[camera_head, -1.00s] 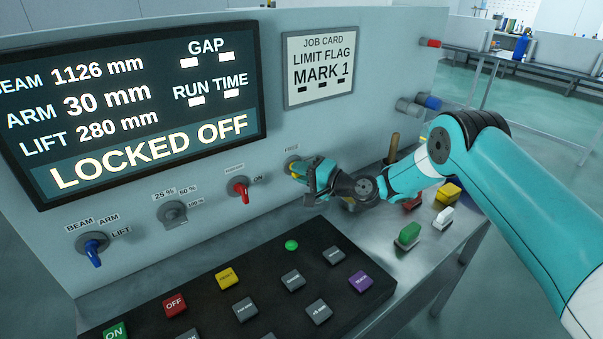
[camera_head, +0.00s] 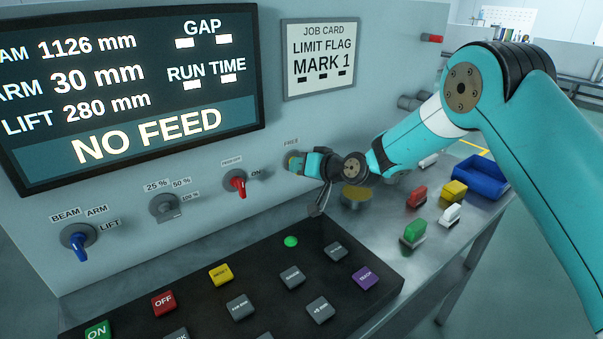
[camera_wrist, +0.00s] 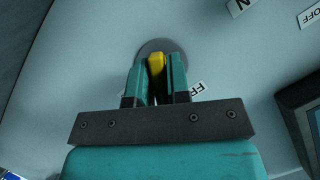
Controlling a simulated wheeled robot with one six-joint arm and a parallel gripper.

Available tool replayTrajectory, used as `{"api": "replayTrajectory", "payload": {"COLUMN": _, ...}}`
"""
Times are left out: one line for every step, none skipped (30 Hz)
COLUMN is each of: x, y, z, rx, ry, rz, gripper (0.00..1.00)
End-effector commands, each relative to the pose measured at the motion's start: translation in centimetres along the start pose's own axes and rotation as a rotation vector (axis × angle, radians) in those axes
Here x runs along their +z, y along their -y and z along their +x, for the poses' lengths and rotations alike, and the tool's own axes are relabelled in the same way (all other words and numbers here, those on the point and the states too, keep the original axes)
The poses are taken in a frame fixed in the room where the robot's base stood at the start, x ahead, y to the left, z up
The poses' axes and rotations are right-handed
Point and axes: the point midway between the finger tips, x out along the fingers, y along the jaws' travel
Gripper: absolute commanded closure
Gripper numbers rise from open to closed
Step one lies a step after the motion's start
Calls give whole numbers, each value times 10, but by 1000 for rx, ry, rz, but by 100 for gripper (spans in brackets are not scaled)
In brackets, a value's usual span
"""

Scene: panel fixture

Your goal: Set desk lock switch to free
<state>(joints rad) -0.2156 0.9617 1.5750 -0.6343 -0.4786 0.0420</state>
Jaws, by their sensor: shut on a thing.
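The desk lock switch is a yellow knob on a grey round base on the upright panel. In the wrist view the yellow knob (camera_wrist: 156,65) sits between the two teal fingers of my gripper (camera_wrist: 157,78), which are shut on it. A label starting "FR" (camera_wrist: 190,92) is beside it. In the head view my gripper (camera_head: 300,163) is at the switch (camera_head: 291,161), under the label "FREE" (camera_head: 291,142), and hides most of it. The display (camera_head: 140,95) reads "NO FEED" on its bottom line.
A red switch (camera_head: 239,184), a grey selector (camera_head: 166,208) and a blue selector (camera_head: 78,241) are to the left on the panel. A black keypad (camera_head: 260,260) with coloured buttons lies below. Coloured blocks and a blue tray (camera_head: 482,178) are on the bench at right.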

Motion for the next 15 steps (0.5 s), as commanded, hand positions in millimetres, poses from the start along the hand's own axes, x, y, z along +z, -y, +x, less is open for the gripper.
{"api": "replayTrajectory", "payload": {"x": 2, "y": -2, "z": 1, "rx": 19, "ry": -2, "rz": -41, "gripper": 100}}
{"api": "replayTrajectory", "payload": {"x": 3, "y": -2, "z": 1, "rx": 28, "ry": -1, "rz": -65, "gripper": 100}}
{"api": "replayTrajectory", "payload": {"x": 3, "y": -2, "z": 1, "rx": 42, "ry": -1, "rz": -97, "gripper": 100}}
{"api": "replayTrajectory", "payload": {"x": 2, "y": -2, "z": 1, "rx": 51, "ry": -1, "rz": -120, "gripper": 100}}
{"api": "replayTrajectory", "payload": {"x": 3, "y": -2, "z": 1, "rx": 61, "ry": -1, "rz": -142, "gripper": 100}}
{"api": "replayTrajectory", "payload": {"x": 2, "y": -2, "z": 1, "rx": 73, "ry": -1, "rz": -171, "gripper": 100}}
{"api": "replayTrajectory", "payload": {"x": 2, "y": -2, "z": 1, "rx": 81, "ry": -1, "rz": -190, "gripper": 100}}
{"api": "replayTrajectory", "payload": {"x": 2, "y": -2, "z": 1, "rx": 89, "ry": -1, "rz": -210, "gripper": 100}}
{"api": "replayTrajectory", "payload": {"x": 3, "y": -2, "z": 1, "rx": 99, "ry": 0, "rz": -235, "gripper": 100}}
{"api": "replayTrajectory", "payload": {"x": 3, "y": -2, "z": 1, "rx": 107, "ry": 0, "rz": -251, "gripper": 100}}
{"api": "replayTrajectory", "payload": {"x": 2, "y": -2, "z": 1, "rx": 114, "ry": 0, "rz": -267, "gripper": 100}}
{"api": "replayTrajectory", "payload": {"x": 2, "y": -2, "z": 0, "rx": 122, "ry": 0, "rz": -288, "gripper": 100}}
{"api": "replayTrajectory", "payload": {"x": 2, "y": -2, "z": 0, "rx": 128, "ry": 0, "rz": -302, "gripper": 100}}
{"api": "replayTrajectory", "payload": {"x": 2, "y": -2, "z": 0, "rx": 133, "ry": 0, "rz": -314, "gripper": 100}}
{"api": "replayTrajectory", "payload": {"x": 2, "y": -2, "z": 0, "rx": 140, "ry": 1, "rz": -330, "gripper": 100}}
